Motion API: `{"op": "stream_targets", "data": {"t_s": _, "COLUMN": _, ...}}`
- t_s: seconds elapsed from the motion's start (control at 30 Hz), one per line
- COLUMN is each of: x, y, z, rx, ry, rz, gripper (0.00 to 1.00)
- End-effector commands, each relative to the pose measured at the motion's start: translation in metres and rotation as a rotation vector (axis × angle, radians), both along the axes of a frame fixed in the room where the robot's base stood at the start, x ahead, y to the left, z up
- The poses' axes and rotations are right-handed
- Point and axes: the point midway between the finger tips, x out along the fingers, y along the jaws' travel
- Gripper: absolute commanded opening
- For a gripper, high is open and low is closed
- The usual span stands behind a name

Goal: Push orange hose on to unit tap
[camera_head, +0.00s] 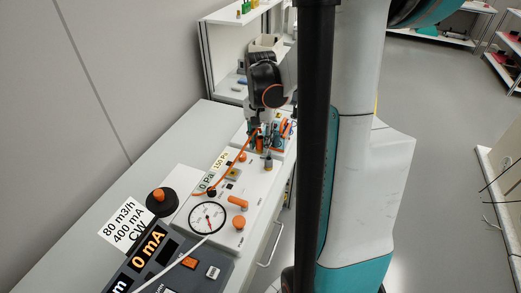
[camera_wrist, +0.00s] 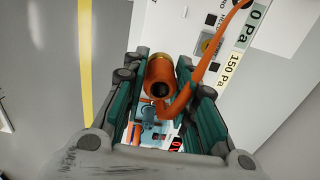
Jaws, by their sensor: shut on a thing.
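My gripper (camera_wrist: 162,75) is shut on an orange hose (camera_wrist: 205,65); in the wrist view, an orange sleeve with an open dark end and a brass ring sits between its teal fingers. The hose runs from there to the upper right. In the head view my gripper (camera_head: 254,135) points down over the far end of the white unit, and the hose (camera_head: 240,150) curves from it towards the front. A small upright fitting (camera_head: 268,162), possibly the unit tap, stands just in front of the gripper. I cannot tell whether the hose end touches any tap.
The white unit carries a round gauge (camera_head: 207,217), orange knobs (camera_head: 238,222) and pressure labels (camera_head: 208,182). A dark meter panel (camera_head: 180,262) lies nearer. A black disc with an orange top (camera_head: 160,198) is at the left. Shelves (camera_head: 235,45) stand behind; grey floor is at the right.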

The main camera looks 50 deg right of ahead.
Motion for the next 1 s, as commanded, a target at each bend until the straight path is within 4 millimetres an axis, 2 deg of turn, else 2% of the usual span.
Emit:
{"op": "stream_targets", "data": {"t_s": 0.03, "x": 0.000, "y": 0.000, "z": 0.009, "rx": 0.000, "ry": 0.000, "rz": 0.000, "gripper": 0.05}}
{"op": "stream_targets", "data": {"t_s": 0.2, "x": 0.000, "y": 0.000, "z": 0.023, "rx": 0.000, "ry": 0.000, "rz": 0.000, "gripper": 0.05}}
{"op": "stream_targets", "data": {"t_s": 0.73, "x": 0.002, "y": 0.002, "z": 0.025, "rx": 0.000, "ry": 0.000, "rz": 0.010, "gripper": 0.05}}
{"op": "stream_targets", "data": {"t_s": 0.87, "x": 0.016, "y": 0.019, "z": 0.021, "rx": 0.000, "ry": 0.000, "rz": 0.095, "gripper": 0.05}}
{"op": "stream_targets", "data": {"t_s": 0.97, "x": 0.037, "y": 0.048, "z": 0.016, "rx": 0.000, "ry": 0.000, "rz": 0.235, "gripper": 0.05}}
{"op": "stream_targets", "data": {"t_s": 1.0, "x": 0.046, "y": 0.063, "z": 0.013, "rx": 0.000, "ry": 0.000, "rz": 0.306, "gripper": 0.05}}
